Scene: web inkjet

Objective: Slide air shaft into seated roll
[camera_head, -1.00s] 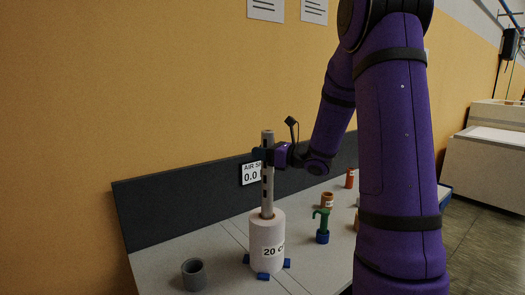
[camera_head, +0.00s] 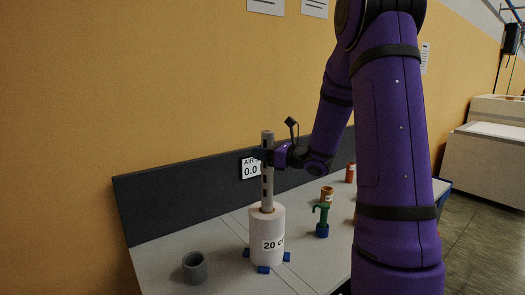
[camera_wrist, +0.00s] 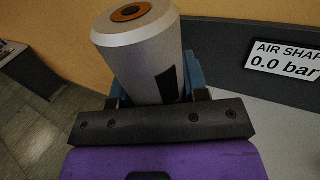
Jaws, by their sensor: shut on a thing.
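The air shaft (camera_head: 267,185) is a grey upright rod with dark patches on its side. Its lower end is in the top of the white roll (camera_head: 266,230), and most of its length stands above the roll. The roll stands upright on the bench between blue blocks (camera_head: 263,269). My gripper (camera_head: 270,158) is shut on the upper part of the shaft. The wrist view shows the shaft (camera_wrist: 142,60) between the blue jaws, with an orange-brown ring on its end. The shaft's lower end inside the roll is hidden.
A grey cup (camera_head: 195,267) stands left of the roll. A green hand tool (camera_head: 322,219) on a blue base and a brown ring-like part (camera_head: 327,194) stand to the right. A gauge panel (camera_head: 251,169) reading 0.0 is on the dark backboard (camera_head: 180,201) behind.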

